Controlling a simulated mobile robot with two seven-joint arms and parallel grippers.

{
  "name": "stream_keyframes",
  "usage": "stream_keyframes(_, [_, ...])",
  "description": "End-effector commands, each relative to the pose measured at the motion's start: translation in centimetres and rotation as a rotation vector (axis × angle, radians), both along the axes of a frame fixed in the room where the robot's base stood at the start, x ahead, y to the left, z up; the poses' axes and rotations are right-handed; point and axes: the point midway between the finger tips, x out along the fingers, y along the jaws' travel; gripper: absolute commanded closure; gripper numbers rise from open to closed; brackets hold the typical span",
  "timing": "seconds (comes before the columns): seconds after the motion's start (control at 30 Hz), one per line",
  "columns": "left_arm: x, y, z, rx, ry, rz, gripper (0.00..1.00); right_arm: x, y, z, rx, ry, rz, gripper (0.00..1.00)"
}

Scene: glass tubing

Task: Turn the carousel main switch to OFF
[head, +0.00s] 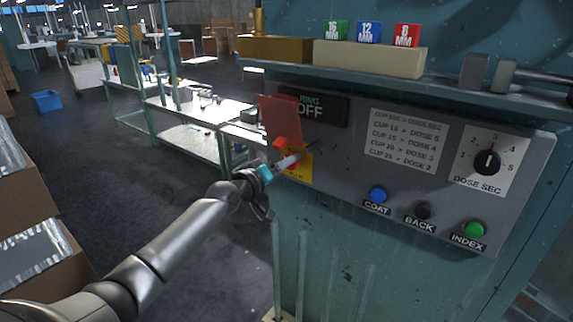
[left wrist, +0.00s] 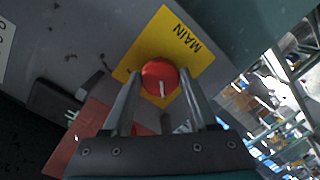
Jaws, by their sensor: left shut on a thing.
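The main switch is a round red knob (left wrist: 160,77) with a white mark, on a yellow plate (left wrist: 188,42) lettered MAIN. In the head view the yellow plate (head: 301,172) shows at the left end of the grey control panel, and my gripper partly hides the red switch (head: 296,152). My left gripper (left wrist: 160,92) has one finger on each side of the knob and is shut on it. It also shows in the head view (head: 290,161), reaching the panel from the left. What the white mark points to cannot be read. My right gripper is not in view.
Blue (head: 378,194), black (head: 423,210) and green (head: 474,229) buttons and a dose dial (head: 487,162) sit to the right. A shelf (head: 400,82) juts out above.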

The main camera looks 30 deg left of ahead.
Motion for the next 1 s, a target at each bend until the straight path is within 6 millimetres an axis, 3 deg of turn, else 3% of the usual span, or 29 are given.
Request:
stream_keyframes(0.03, [0.0, 0.0, 0.0, -0.007, 0.001, 0.001, 0.97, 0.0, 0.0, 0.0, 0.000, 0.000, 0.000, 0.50])
stream_keyframes(0.07, [0.0, 0.0, 0.0, -0.007, 0.001, 0.001, 0.38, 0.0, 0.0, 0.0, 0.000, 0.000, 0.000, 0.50])
stream_keyframes(0.3, [0.0, 0.0, 0.0, -0.004, 0.000, 0.000, 0.11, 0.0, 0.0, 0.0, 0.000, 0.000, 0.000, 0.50])
stream_keyframes(0.67, [-0.4, 0.0, 0.0, -0.002, 0.000, 0.000, 0.11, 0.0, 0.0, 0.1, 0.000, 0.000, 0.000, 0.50])
stream_keyframes(1.0, [-4.2, 0.3, 0.3, -0.001, 0.001, 0.000, 0.11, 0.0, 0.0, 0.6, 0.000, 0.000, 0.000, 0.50])
